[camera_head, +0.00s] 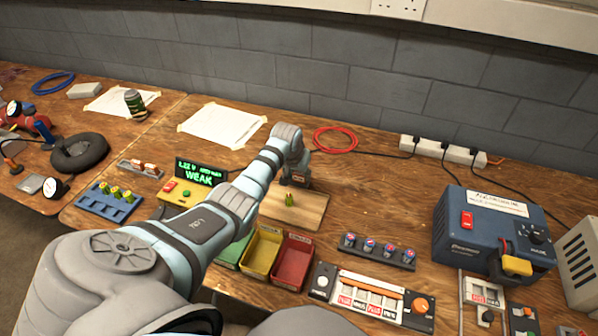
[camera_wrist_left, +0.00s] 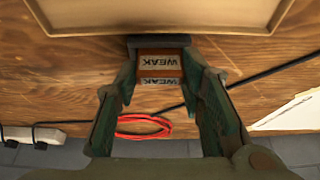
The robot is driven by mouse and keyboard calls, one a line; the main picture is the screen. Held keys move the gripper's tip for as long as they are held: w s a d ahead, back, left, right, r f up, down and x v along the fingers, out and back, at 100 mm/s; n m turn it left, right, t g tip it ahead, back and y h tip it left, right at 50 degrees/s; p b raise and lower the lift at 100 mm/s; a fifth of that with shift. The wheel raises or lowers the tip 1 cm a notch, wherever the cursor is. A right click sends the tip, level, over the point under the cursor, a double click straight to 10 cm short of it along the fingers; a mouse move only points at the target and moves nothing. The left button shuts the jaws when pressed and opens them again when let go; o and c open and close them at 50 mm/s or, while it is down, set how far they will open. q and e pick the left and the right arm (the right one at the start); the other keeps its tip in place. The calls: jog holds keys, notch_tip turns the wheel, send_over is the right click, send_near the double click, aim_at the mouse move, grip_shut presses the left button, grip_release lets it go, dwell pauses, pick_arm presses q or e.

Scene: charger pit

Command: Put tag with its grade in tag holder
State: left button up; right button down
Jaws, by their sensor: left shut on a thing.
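My left gripper (camera_head: 298,180) is at the back edge of the wooden board (camera_head: 307,212). In the left wrist view the left gripper (camera_wrist_left: 160,68) is shut on an orange-brown tag (camera_wrist_left: 160,72) with white WEAK labels, upside down in that picture. A dark bar (camera_wrist_left: 158,40) lies right at the tag's far side, by the board's edge; it looks like the tag holder. I cannot tell whether the tag is seated in it. The tester display (camera_head: 201,172) reads WEAK. My right gripper is not in view.
Yellow (camera_head: 261,252) and red (camera_head: 293,262) bins stand in front of the board. A blue battery rack (camera_head: 108,203) and a tray with orange tags (camera_head: 144,168) are at left. A red cable coil (camera_head: 335,140) lies behind. A blue power unit (camera_head: 492,235) stands right.

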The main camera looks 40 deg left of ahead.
pick_arm(q)
jog(key=o, duration=1)
jog(key=shift+c, duration=0.2)
notch_tip(320, 180, up, 7)
jog(key=p, duration=0.8)
jog(key=shift+r, duration=0.1)
